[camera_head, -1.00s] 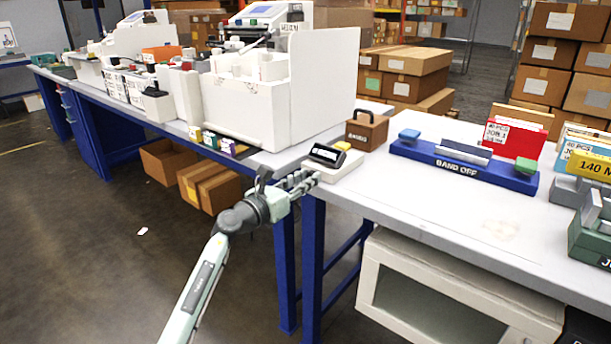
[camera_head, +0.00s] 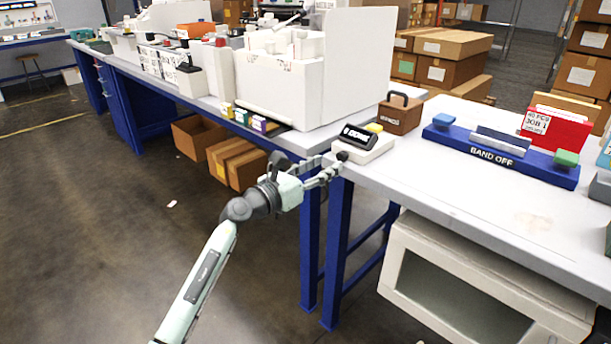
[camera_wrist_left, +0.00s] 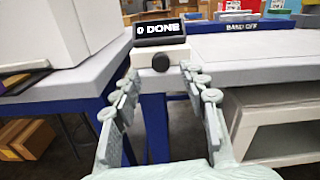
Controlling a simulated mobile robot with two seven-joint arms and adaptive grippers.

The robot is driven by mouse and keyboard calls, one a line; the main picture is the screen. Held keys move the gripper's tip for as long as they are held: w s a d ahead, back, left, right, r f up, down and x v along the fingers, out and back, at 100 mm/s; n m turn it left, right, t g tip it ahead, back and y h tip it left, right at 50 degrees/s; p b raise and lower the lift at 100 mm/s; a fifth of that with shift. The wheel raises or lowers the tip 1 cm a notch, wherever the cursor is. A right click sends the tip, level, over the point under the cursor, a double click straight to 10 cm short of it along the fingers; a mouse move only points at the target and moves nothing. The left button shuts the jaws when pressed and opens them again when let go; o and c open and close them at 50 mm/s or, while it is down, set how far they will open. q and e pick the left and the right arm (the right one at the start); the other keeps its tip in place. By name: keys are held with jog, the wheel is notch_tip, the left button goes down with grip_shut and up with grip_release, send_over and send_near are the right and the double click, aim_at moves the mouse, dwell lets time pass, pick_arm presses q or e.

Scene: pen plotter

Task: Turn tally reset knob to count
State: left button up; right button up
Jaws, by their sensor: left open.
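The tally box (camera_head: 362,144) is a small white unit at the table's near corner, with a black display and a yellow button (camera_head: 374,128) on top. In the left wrist view its display (camera_wrist_left: 160,30) reads "0 DONE". A round black knob (camera_wrist_left: 161,63) sits on its front face; it also shows in the head view (camera_head: 342,156). My left gripper (camera_head: 334,168) is open, its fingertips close to the knob. In the left wrist view the fingers stand apart on either side, below the knob. Contact with it cannot be told. My right gripper is not in view.
A blue "BAND OFF" bar (camera_head: 500,157) lies on the table to the right. A brown box with a handle (camera_head: 400,113) stands behind the tally box. A large white machine (camera_head: 290,85) stands to the left. The front right tabletop (camera_head: 470,190) is clear.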

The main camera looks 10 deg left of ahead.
pick_arm(q)
jog(key=v, duration=0.7)
jog(key=shift+s, duration=0.2)
jog(key=shift+a, duration=0.15)
